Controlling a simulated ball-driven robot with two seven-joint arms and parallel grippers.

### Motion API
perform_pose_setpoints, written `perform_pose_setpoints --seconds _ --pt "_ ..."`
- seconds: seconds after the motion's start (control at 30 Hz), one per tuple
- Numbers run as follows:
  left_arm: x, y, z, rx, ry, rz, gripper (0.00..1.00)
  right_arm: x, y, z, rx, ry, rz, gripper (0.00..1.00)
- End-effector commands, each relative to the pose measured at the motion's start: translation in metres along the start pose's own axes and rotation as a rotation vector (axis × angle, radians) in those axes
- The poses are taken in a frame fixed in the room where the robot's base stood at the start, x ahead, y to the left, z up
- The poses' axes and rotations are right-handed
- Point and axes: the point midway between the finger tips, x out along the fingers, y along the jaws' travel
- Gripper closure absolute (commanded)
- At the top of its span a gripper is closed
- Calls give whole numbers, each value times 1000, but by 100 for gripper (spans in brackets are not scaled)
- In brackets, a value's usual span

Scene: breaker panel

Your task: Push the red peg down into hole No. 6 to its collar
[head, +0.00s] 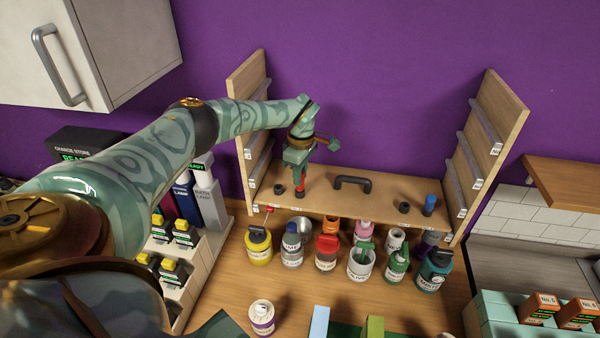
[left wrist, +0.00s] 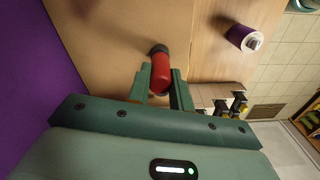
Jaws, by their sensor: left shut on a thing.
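The red peg (head: 300,186) stands on the wooden shelf board (head: 330,200) at its left part. My left gripper (head: 299,172) points down over it and is shut on its upper part. In the left wrist view the red peg (left wrist: 161,76) shows between the two green fingers (left wrist: 160,92), its far end at a dark ring (left wrist: 158,50) on the board. I cannot tell how deep the peg sits, nor read the hole's number. My right gripper is out of view.
A dark socket (head: 280,189), a black handle (head: 352,183), another dark socket (head: 404,207) and a blue peg (head: 429,205) are on the board. Wooden side panels (head: 497,120) rise at both ends. Several bottles and jars (head: 327,252) stand in front below.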

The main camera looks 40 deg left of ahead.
Motion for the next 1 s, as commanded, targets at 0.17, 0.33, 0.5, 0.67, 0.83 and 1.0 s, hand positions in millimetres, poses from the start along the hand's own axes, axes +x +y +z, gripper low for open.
perform_pose_setpoints --seconds 0.17,0.33,0.5,0.67,0.83,1.0 --pt "5 0 0 0 0 0 100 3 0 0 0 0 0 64" --pt "4 0 0 0 0 0 53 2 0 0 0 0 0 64" --pt "4 0 0 0 0 0 53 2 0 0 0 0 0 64" --pt "-5 1 -1 -1 0 2 53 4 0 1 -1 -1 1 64" --pt "-40 2 0 0 -1 6 53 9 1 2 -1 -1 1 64" --pt "-88 2 0 0 0 6 53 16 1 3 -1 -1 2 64"
